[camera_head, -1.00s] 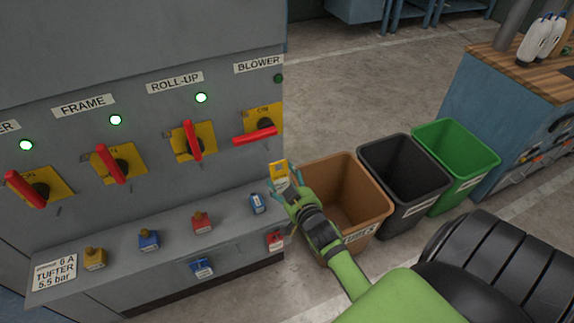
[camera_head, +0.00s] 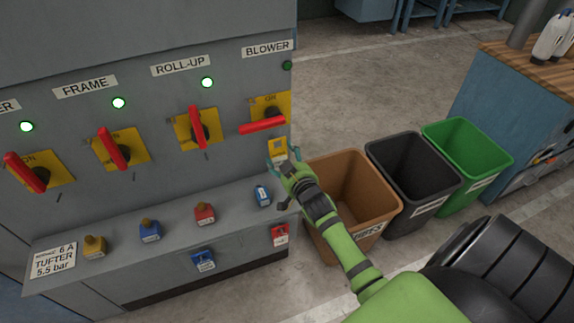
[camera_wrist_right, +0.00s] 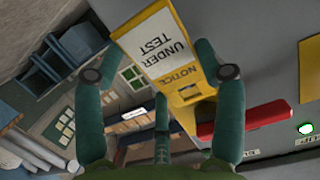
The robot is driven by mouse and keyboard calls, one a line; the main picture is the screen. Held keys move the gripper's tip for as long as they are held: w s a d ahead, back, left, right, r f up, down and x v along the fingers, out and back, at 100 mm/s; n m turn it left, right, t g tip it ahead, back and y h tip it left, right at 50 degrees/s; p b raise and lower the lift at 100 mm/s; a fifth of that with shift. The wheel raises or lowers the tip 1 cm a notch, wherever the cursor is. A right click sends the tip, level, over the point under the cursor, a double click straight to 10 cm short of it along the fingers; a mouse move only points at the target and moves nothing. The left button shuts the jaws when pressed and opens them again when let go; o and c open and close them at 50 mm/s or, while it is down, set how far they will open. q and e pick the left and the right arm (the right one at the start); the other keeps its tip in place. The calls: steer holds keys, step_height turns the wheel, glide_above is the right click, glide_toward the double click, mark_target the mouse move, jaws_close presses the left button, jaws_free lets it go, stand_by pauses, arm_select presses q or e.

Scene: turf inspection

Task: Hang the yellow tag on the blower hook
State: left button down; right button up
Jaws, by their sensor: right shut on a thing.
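My right gripper (camera_head: 279,158) is shut on the yellow tag (camera_head: 277,148) and holds it up in front of the panel's right edge, just below the BLOWER switch (camera_head: 264,122) with its red handle lying nearly level. In the right wrist view, the yellow tag (camera_wrist_right: 165,50) has a white field reading UNDER TEST and NOTICE, with a slot at its lower end, between the fingers of my right gripper (camera_wrist_right: 160,75). I cannot make out the blower hook; the tag or gripper may cover it. My left gripper is not in view.
The grey panel (camera_head: 150,55) has other red-handled switches to the left. Its ledge (camera_head: 108,255) carries several coloured padlocks, and blue (camera_head: 202,260) and red (camera_head: 280,235) ones hang below. Brown (camera_head: 350,185), black (camera_head: 413,170) and green (camera_head: 468,150) bins stand right.

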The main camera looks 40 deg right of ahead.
steer(key=shift+b+x, duration=0.4)
steer(key=shift+x, duration=0.45)
steer(key=shift+w+d+f, duration=0.15)
steer(key=shift+w+f, duration=0.05)
steer(key=shift+w, duration=0.35)
steer(key=o, duration=1.2)
steer(key=shift+s, duration=0.15)
